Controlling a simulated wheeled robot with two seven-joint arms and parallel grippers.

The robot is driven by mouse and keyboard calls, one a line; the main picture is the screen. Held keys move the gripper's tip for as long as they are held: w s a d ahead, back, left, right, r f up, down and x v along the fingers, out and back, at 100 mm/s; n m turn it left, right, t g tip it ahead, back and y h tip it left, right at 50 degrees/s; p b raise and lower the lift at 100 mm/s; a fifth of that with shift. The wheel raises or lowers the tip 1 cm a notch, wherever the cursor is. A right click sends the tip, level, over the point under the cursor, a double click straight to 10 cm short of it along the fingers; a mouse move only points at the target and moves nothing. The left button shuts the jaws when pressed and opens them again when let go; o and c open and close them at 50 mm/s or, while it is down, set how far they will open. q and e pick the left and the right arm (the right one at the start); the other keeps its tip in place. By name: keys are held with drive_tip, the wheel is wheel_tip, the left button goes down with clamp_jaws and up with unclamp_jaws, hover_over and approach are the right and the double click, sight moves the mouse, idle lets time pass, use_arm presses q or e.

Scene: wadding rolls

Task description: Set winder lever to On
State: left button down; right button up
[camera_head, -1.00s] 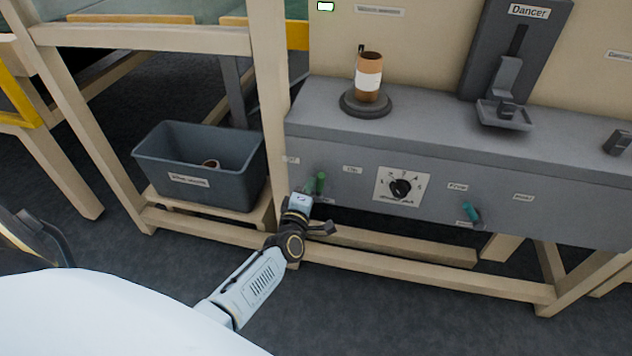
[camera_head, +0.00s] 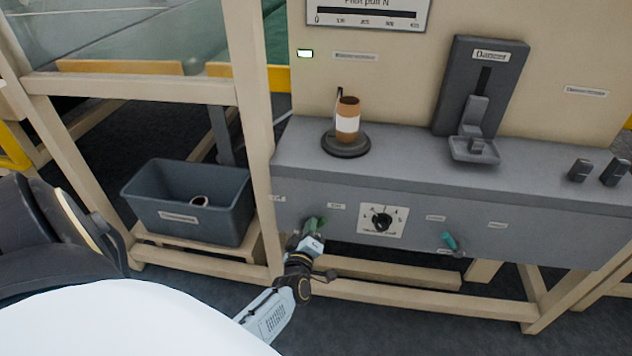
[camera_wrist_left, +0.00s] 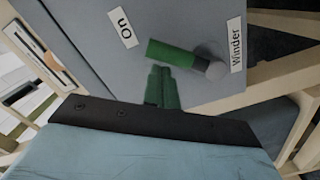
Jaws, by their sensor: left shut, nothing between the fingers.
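The winder lever has a green handle (camera_wrist_left: 172,53) on a round grey pivot, on the grey panel of the machine. In the left wrist view the handle points away from the "Winder" label (camera_wrist_left: 236,45), with its tip near the "On" label (camera_wrist_left: 123,28). My left gripper (camera_wrist_left: 161,88) is shut, with green fingertips beside the handle and nothing between them. I cannot tell whether they touch it. In the head view the left gripper (camera_head: 311,227) is at the panel front and partly covers the lever. My right gripper is not in view.
A black dial (camera_head: 381,219) and another green-handled lever (camera_head: 450,241) are to the right on the panel. A grey bin (camera_head: 190,224) stands at left behind a wooden post (camera_head: 257,130). A brown roll (camera_head: 347,120) stands on the ledge above.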

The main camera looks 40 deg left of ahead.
use_arm(q)
drive_tip(key=shift+w, duration=0.1)
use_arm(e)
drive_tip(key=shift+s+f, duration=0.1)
use_arm(q)
drive_tip(key=shift+d, duration=0.1)
drive_tip(key=p+v, duration=0.2)
drive_tip(key=v, duration=0.5)
drive_tip(key=shift+s, duration=0.25)
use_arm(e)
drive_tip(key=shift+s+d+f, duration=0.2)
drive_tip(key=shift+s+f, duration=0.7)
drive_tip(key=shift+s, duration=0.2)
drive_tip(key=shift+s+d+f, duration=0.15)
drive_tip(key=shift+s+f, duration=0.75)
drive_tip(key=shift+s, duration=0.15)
use_arm(q)
drive_tip(key=shift+d, duration=0.1)
